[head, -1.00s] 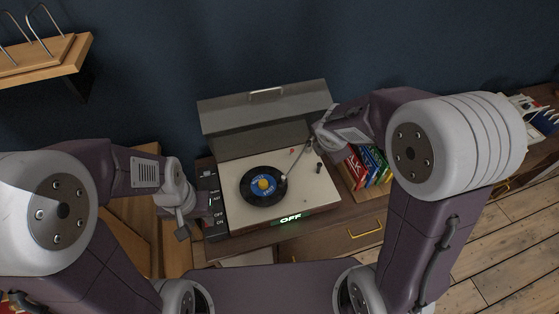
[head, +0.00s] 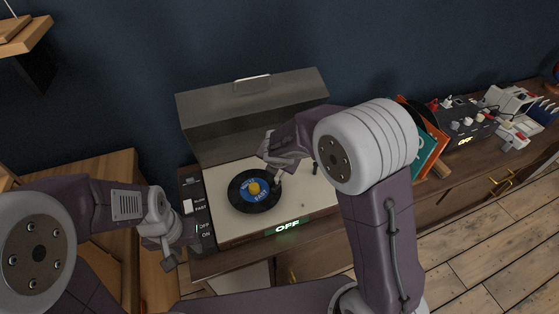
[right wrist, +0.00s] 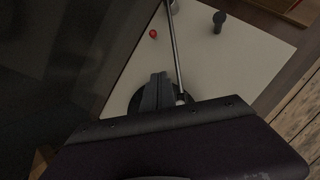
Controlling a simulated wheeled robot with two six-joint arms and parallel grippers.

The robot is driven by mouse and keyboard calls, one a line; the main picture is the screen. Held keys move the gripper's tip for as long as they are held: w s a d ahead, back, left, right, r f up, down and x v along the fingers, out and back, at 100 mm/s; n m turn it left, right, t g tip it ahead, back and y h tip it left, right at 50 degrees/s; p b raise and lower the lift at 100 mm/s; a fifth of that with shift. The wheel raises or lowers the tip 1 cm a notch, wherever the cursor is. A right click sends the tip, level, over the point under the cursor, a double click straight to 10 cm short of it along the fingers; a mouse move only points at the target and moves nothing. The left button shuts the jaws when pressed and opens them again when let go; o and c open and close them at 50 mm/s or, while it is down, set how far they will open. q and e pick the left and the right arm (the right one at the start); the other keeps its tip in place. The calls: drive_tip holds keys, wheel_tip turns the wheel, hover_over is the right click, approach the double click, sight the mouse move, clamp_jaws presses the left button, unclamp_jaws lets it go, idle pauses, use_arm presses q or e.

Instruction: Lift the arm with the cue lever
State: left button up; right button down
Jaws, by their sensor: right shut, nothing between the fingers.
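A record player (head: 240,233) with its grey lid (head: 250,105) raised stands on the cabinet. A black record with a blue label (head: 246,196) lies on it. In the right wrist view the thin metal tonearm (right wrist: 174,50) runs down just right of my right gripper (right wrist: 150,95), which is shut and empty above the record's edge. I cannot tell whether they touch. A dark upright knob (right wrist: 218,22) stands right of the tonearm; I cannot tell whether it is the cue lever. My left gripper (head: 172,258) hangs in front of the player's left side; its jaw opening is unclear.
A dark switch panel (head: 196,210) is left of the player, and a lit OFF sign (head: 287,228) is on its front. Upright sleeves (head: 427,150) and a dark box with knobs (head: 460,125) stand to the right. A small red dot (right wrist: 153,33) marks the deck.

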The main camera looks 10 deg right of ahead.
drive_tip(key=b+x, duration=0.2)
drive_tip(key=x, duration=0.6)
drive_tip(key=shift+f, duration=0.15)
drive_tip(key=w+d+r+p, duration=0.1)
drive_tip(key=w+p, duration=0.1)
drive_tip(key=shift+d+r+p, duration=0.3)
drive_tip(key=shift+r, duration=0.1)
drive_tip(key=shift+w+d, duration=0.35)
drive_tip(key=shift+w, duration=0.1)
drive_tip(key=shift+w+r+p, duration=0.1)
drive_tip(key=shift+r+p, duration=0.05)
drive_tip(key=shift+p, duration=0.3)
